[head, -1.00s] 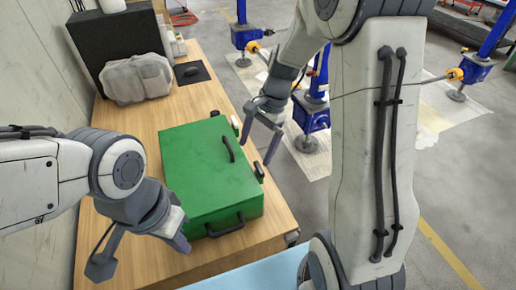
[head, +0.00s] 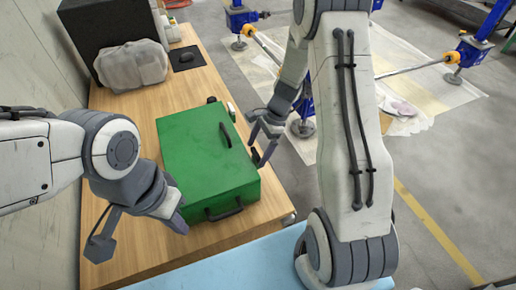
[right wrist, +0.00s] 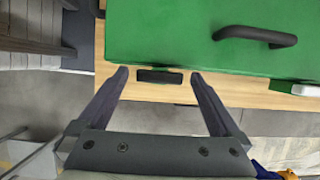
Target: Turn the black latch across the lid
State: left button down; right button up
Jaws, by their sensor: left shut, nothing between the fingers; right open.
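A green case (head: 205,160) lies on the wooden table, its lid down. A black handle (head: 225,135) is on the lid and another (head: 225,211) is on the near side. The black latch (right wrist: 160,76) is at the case's edge in the right wrist view, lying along that edge. My right gripper (right wrist: 158,85) is open, with one fingertip on each side of the latch and a gap to each. In the head view my right gripper (head: 257,150) partly hides the latch. My left gripper (head: 181,226) is shut and empty by the case's near left corner.
A white latch (right wrist: 303,90) is further along the same edge. A grey wrapped bundle (head: 132,66) and a black box (head: 105,35) stand at the table's far end. Blue screw jacks (head: 478,45) stand on the floor to the right. The table left of the case is clear.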

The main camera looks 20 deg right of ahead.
jog(key=shift+f, duration=0.1)
jog(key=c, duration=1.3)
jog(key=shift+n, duration=0.3)
jog(key=n+g+p, duration=0.1)
jog(key=n, duration=0.1)
jog(key=shift+w+n, duration=0.1)
jog(key=shift+n, duration=0.2)
jog(key=n, duration=0.2)
jog(key=n+g+h+p, duration=0.1)
jog(key=n, duration=0.1)
jog(key=shift+w+a+n+g, duration=0.1)
jog(key=shift+w+n+g, duration=0.05)
jog(key=shift+n+g, duration=0.15)
jog(key=n+h, duration=0.1)
jog(key=n, duration=0.1)
jog(key=n+g+h, duration=0.1)
jog(key=n, duration=0.2)
jog(key=shift+a, duration=0.2)
jog(key=shift+w+a+n+g+h, duration=0.15)
jog(key=shift+n+h, duration=0.25)
jog(key=shift+n, duration=0.85)
jog(key=shift+s+d+n+g+h, duration=0.15)
jog(key=shift+n+h, duration=0.25)
jog(key=shift+n, duration=0.85)
jog(key=shift+w+a, duration=0.1)
